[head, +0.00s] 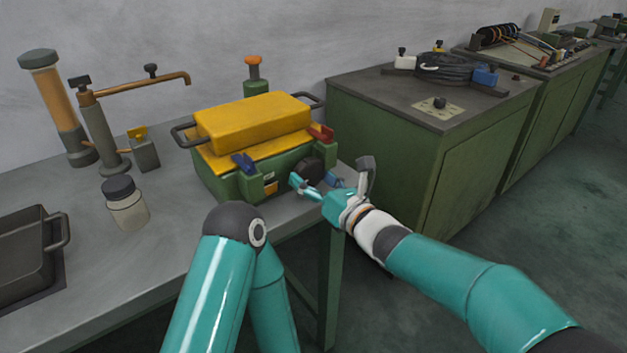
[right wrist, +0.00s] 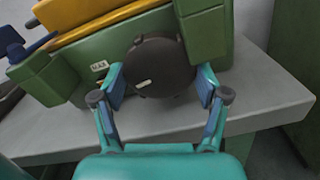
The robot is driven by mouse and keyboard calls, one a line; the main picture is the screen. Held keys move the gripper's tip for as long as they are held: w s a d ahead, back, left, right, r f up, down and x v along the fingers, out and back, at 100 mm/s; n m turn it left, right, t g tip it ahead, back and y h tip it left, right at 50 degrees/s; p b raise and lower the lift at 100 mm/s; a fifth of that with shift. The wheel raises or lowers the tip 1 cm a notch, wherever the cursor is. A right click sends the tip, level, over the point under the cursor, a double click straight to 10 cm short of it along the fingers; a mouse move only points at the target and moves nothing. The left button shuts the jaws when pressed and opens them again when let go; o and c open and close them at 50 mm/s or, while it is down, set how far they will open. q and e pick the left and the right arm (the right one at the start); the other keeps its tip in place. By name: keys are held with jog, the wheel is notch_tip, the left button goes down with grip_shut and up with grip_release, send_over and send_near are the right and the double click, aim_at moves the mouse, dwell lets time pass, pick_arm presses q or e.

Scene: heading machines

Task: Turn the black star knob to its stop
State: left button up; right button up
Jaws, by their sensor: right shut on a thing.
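The black knob (head: 307,171) sits on the front face of a green machine (head: 232,183) with a yellow top, near its right end. In the right wrist view the knob (right wrist: 158,68) is dark and rounded, with a short pale mark low on its face. A small label (right wrist: 99,66), seemingly reading MAX, is left of it. My right gripper (head: 314,186) reaches the knob from the front. In the right wrist view its fingers (right wrist: 160,82) are on both sides of the knob, shut on it. My left gripper is out of view; only my left arm shows.
A blue clamp (head: 244,163) and a red clamp (head: 321,134) flank the yellow lid (head: 252,121). A jar (head: 125,204) and a dark tray (head: 28,250) stand on the grey bench to the left. A green cabinet (head: 430,160) stands right of the bench.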

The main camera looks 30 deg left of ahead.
jog(key=shift+f+m+b, duration=0.15)
jog(key=shift+m+b, duration=0.5)
jog(key=shift+m, duration=0.05)
jog(key=shift+m+b, duration=0.45)
jog(key=shift+m, duration=0.95)
jog(key=shift+m+b, duration=0.4)
jog(key=shift+m, duration=0.8)
jog(key=o, duration=1.2)
jog(key=shift+d, duration=0.1)
jog(key=shift+c, duration=0.2)
